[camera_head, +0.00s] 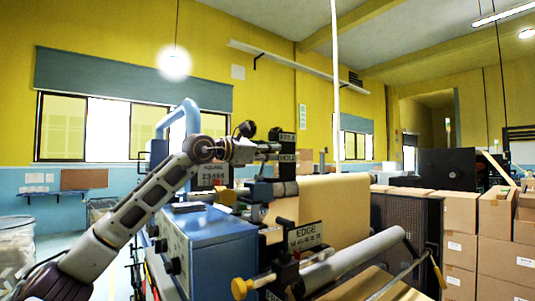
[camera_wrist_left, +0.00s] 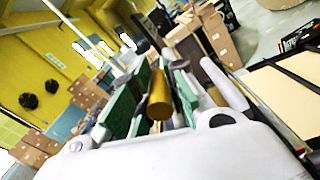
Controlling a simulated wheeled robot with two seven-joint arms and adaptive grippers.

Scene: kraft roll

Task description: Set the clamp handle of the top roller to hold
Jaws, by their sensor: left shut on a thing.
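My left gripper (camera_head: 268,150) is at the upper part of the machine, beside a small dark label plate (camera_head: 288,158) that seems to read HOLD. In the left wrist view, a gold cylindrical handle (camera_wrist_left: 160,97) lies between the green finger pads, and the gripper is shut on it. In the head view the handle is hidden by the fingers. Another plate (camera_head: 287,138) sits just above the HOLD plate; its lettering is too small to read surely. My right gripper is in neither view.
A blue machine cabinet (camera_head: 195,245) stands below my left arm. A brown paper roll (camera_head: 320,205) is right of it, with a grey roller (camera_head: 352,258) and an EDGE plate (camera_head: 304,236) in front. Stacked cartons (camera_head: 460,225) fill the right side.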

